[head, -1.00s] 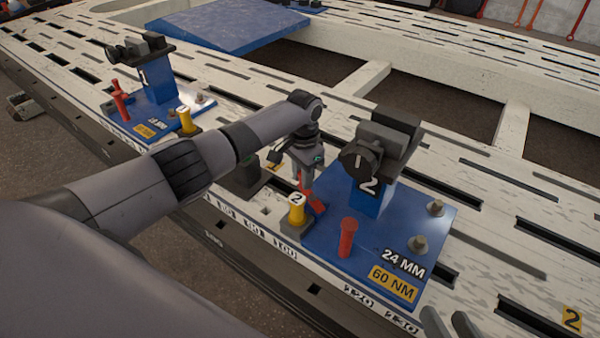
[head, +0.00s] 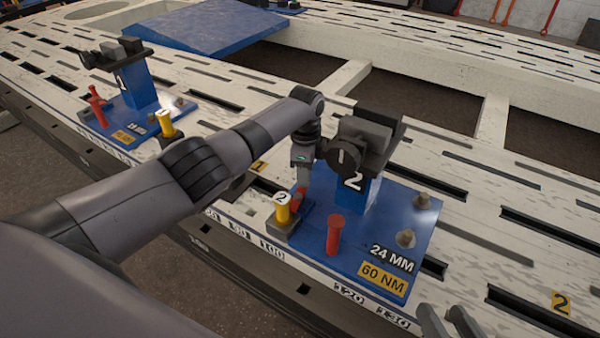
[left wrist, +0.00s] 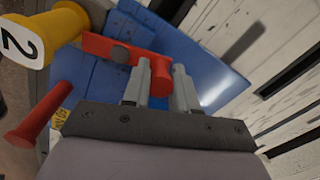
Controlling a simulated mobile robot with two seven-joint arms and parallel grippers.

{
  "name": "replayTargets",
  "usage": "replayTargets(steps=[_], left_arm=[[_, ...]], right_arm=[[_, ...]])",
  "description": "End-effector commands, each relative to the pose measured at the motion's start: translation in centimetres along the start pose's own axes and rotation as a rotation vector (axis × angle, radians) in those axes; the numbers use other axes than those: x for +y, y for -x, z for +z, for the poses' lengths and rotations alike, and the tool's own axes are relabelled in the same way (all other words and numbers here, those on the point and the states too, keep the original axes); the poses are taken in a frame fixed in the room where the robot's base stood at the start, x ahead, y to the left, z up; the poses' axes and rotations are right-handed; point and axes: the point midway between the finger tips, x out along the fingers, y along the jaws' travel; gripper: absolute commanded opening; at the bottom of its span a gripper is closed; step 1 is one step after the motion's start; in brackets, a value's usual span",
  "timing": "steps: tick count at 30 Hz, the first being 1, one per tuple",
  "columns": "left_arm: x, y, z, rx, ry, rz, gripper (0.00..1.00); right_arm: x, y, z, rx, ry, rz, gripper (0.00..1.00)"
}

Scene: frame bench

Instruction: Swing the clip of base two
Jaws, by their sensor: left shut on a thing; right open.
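Base two is a blue plate (head: 330,262) with a post marked 2 (head: 356,195) and a dark clamp head (head: 362,140) on top. Its red clip (head: 298,197) is low at the plate's left side, beside the yellow knob marked 2 (head: 282,212). My left gripper (head: 302,186) points down and is shut on the clip. In the left wrist view the red clip (left wrist: 105,48) runs leftwards from between the fingers (left wrist: 160,88), past a grey pin. My right gripper (head: 447,320) shows only as two spread grey fingertips at the bottom edge, open and empty.
A red peg (head: 334,236) stands on the plate just right of the yellow knob. Two bolts (head: 405,238) stand at its right. Base one (head: 138,112) is further left. The post is close to the right of my left gripper. The slotted white bench (head: 500,262) is bare to the right.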

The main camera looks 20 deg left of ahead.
Motion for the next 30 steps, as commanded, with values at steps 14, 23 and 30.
replayTargets(steps=[14,23,30], left_arm=[[0.25,0.02,-0.92,0.003,-0.171,0.001,0.0],[0.26,0.03,-0.96,0.003,-0.178,0.001,0.0],[0.25,0.03,-0.94,0.003,-0.177,0.001,0.53]], right_arm=[[0.01,-0.06,0.02,-0.001,-0.001,0.0,0.53],[-0.01,-0.14,-0.02,-0.001,-0.003,0.0,0.53],[0.0,-0.16,-0.01,-0.001,-0.003,0.0,0.53]])
